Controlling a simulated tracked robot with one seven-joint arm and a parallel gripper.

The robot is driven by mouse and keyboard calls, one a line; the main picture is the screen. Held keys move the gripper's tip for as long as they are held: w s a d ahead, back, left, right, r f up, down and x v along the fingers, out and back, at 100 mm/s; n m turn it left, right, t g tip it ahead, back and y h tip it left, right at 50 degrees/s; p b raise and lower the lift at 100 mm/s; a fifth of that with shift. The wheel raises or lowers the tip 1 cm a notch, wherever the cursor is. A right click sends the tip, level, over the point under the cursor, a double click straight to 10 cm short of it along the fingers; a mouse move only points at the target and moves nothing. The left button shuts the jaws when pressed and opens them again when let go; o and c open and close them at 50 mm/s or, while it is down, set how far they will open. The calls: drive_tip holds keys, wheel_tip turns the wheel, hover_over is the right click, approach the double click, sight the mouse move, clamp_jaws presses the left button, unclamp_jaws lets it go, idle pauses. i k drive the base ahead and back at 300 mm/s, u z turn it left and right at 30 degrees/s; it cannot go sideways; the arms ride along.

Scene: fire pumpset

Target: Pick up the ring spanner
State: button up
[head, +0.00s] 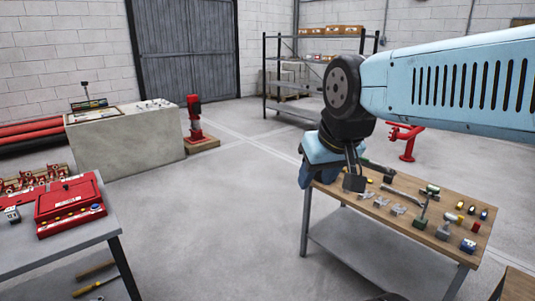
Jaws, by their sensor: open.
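A long, thin grey tool (402,196) lies on the wooden bench top (380,218) at the right; it may be the ring spanner, but it is too small to be sure. My gripper (354,182) points down over the bench's far left end, to the left of this tool. Its dark fingers are open, seen from the side, and nothing shows held between them. I cannot tell how high they are above the bench. My wrist hides part of that end of the bench.
Several small fittings and tools crowd the bench's right half, with an upright green-based item (420,222) among them. A red toolbox (70,204) sits on a grey table at left. A concrete block (125,140) and shelving (325,95) stand behind. Open floor lies between the tables.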

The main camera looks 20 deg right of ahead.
sight(382, 186)
drive_tip(key=z, duration=0.35)
drive_tip(key=i, duration=1.15)
drive_tip(key=z, duration=1.05)
drive_tip(key=i, duration=0.9)
drive_tip(key=z, duration=0.3)
drive_tip(key=k, duration=0.85)
drive_tip(key=z, duration=0.2)
drive_tip(key=i, duration=0.85)
drive_tip(key=u, duration=0.1)
